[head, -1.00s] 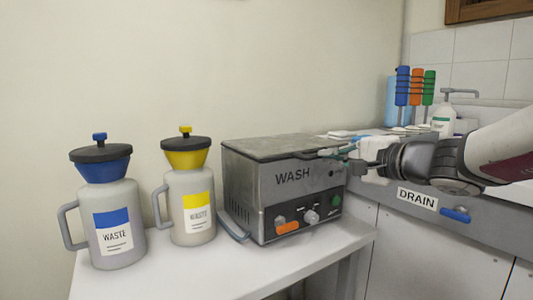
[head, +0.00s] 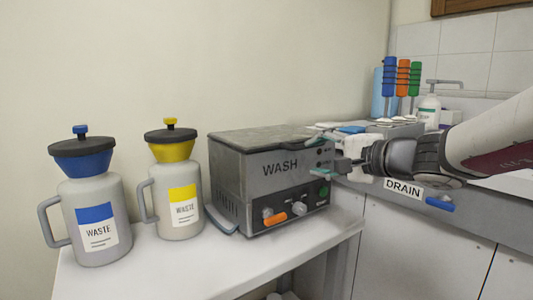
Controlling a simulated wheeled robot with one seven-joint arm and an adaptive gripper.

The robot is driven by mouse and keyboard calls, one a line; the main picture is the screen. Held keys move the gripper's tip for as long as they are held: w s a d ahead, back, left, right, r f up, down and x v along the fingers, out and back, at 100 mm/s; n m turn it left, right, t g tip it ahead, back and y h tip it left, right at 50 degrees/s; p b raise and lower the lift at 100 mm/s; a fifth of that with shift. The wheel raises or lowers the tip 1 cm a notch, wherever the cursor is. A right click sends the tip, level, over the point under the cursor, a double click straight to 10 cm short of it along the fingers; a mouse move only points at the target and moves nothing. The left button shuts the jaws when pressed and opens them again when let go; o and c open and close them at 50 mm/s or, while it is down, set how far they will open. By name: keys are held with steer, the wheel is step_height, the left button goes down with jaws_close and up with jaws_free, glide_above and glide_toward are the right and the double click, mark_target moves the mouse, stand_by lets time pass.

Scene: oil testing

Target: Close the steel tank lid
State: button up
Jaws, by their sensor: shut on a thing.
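The steel tank (head: 280,190), marked WASH, stands on the white table in the middle of the head view. Its grey metal lid (head: 262,139) lies about flat over the top of the tank. My gripper (head: 326,153) comes in from the right at the tank's front right corner, level with the upper front panel. It is shut on the lid at that corner, though the exact grip point is small and partly hidden by the fingers.
Two waste jugs, one with a blue funnel (head: 91,165) and one with a yellow funnel (head: 174,151), stand left of the tank. Behind my arm are a sink counter with a DRAIN label (head: 404,189), colored-handled tools (head: 402,78) and a soap bottle (head: 428,113).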

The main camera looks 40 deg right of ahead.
steer(key=s+r, duration=0.2)
steer(key=s, duration=0.9)
steer(key=shift+r, duration=0.1)
